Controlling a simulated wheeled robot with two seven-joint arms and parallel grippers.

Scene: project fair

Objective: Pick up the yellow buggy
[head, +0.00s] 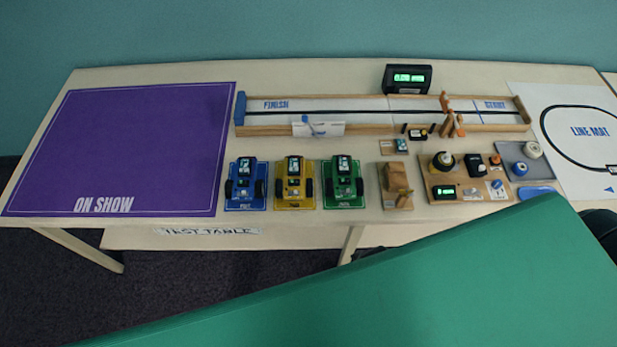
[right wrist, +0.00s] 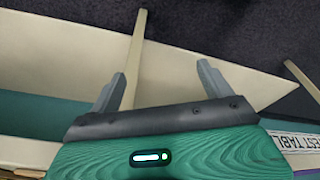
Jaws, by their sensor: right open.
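The yellow buggy (head: 294,183) stands on the table between a blue buggy (head: 246,184) on its left and a green buggy (head: 343,184) on its right. It has dark wheels and a small lit screen on top. My right gripper (right wrist: 157,82) shows in the right wrist view, with its two grey fingers apart and nothing between them. That view shows the table's edge, a table leg and dark floor, and no buggy. Neither gripper is seen in the head view.
A purple mat (head: 130,145) marked ON SHOW covers the table's left end. A long wooden track (head: 360,128) runs along the back, with a dark display (head: 407,78) behind it. Boards with parts (head: 450,202) lie right of the buggies. A large green surface fills the head view's lower right.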

